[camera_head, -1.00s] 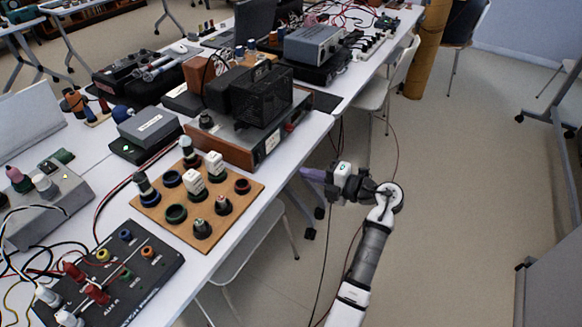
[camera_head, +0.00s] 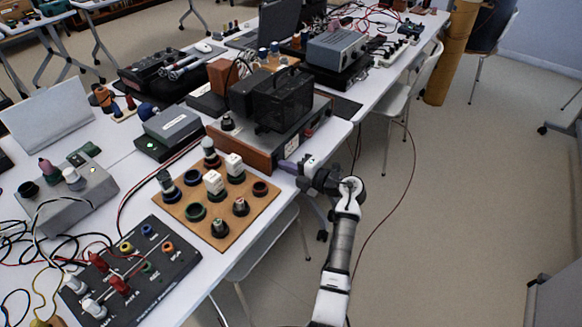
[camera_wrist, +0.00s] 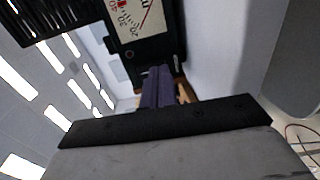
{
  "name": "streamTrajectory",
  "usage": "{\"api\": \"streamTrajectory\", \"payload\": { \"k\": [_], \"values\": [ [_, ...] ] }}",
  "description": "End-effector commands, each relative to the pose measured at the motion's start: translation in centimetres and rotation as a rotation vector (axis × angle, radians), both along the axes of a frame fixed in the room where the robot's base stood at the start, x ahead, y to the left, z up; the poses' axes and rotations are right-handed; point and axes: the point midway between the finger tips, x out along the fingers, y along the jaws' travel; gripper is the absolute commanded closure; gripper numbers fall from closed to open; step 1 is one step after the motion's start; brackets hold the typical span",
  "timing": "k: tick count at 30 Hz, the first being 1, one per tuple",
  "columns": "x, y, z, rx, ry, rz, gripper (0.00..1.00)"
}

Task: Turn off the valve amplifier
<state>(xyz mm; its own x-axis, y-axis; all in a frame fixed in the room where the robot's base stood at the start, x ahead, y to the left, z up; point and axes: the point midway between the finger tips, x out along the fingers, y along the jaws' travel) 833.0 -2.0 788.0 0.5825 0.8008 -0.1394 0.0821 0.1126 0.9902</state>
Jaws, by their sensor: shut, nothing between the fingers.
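The valve amplifier (camera_head: 243,147) stands on the white table, with a wood-brown body, a black cage on top and a front panel facing right. A small meter and a red spot show on that panel. My gripper (camera_head: 284,166) is shut and empty, its purple fingers close to the near end of the panel. I cannot tell whether they touch it. In the wrist view the shut fingers (camera_wrist: 160,85) point at the amplifier's panel (camera_wrist: 140,48), with its meter dial above them. The state of the power switch cannot be made out.
A wooden board (camera_head: 220,234) with several knobs and plugs lies just in front of the amplifier. A black patch box (camera_head: 135,275) and a grey box (camera_head: 172,125) are to the left. Open floor (camera_head: 440,220) lies right of the table. A white chair (camera_head: 400,95) stands along its edge.

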Motion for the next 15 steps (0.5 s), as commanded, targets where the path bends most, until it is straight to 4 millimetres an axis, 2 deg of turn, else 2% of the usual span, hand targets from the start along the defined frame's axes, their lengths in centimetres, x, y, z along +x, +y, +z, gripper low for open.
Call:
{"api": "streamTrajectory", "payload": {
  "k": [7, 15],
  "values": [
    [0.1, 0.2, -0.4, 0.016, -0.012, 0.001, 1.00],
    [0.6, 1.0, -1.2, 0.147, -0.107, 0.002, 1.00]
  ]
}}
